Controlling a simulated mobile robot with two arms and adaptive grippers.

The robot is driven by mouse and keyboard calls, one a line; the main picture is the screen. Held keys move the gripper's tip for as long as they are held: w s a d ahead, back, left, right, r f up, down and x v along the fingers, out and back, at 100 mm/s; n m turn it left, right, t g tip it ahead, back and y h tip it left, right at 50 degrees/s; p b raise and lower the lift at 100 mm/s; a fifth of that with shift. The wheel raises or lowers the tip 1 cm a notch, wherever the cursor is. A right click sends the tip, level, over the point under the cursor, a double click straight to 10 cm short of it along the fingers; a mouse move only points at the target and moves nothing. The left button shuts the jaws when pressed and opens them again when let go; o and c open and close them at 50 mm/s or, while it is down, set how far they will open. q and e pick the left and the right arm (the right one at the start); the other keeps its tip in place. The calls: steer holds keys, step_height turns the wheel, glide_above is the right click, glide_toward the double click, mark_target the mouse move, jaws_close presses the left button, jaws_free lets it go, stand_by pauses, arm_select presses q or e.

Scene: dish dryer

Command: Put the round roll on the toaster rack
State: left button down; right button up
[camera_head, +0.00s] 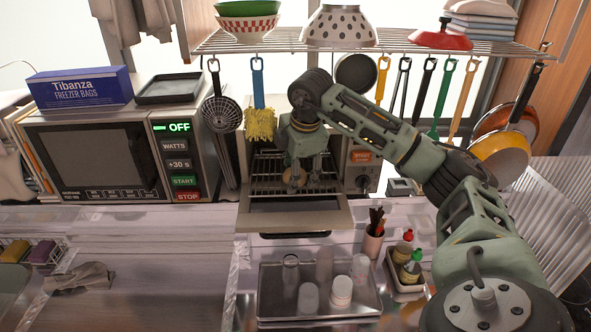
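The toaster oven (360,162) stands against the back with its door (295,216) folded down and its wire rack (268,184) showing. The round roll (299,179) is small and tan and sits at the rack, partly hidden behind my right gripper. My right gripper (305,182) reaches down into the toaster opening. Its fingers look spread apart, with one in front of the roll and the other to the roll's right. Whether they touch the roll is hard to see. My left gripper is out of view.
A microwave (95,160) stands left of the toaster. Utensils and a yellow duster (261,124) hang from the shelf (285,42) above. A tray with glasses (262,300), a cup of utensils (373,243) and sauce bottles (411,266) stand in front. The left counter is mostly clear.

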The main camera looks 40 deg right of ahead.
steer(key=shift+r, duration=0.4)
steer(key=b+v, duration=0.1)
steer(key=v, duration=1)
steer(key=shift+s+r, duration=0.2)
steer(key=shift+s, duration=0.05)
steer(key=shift+a, duration=0.1)
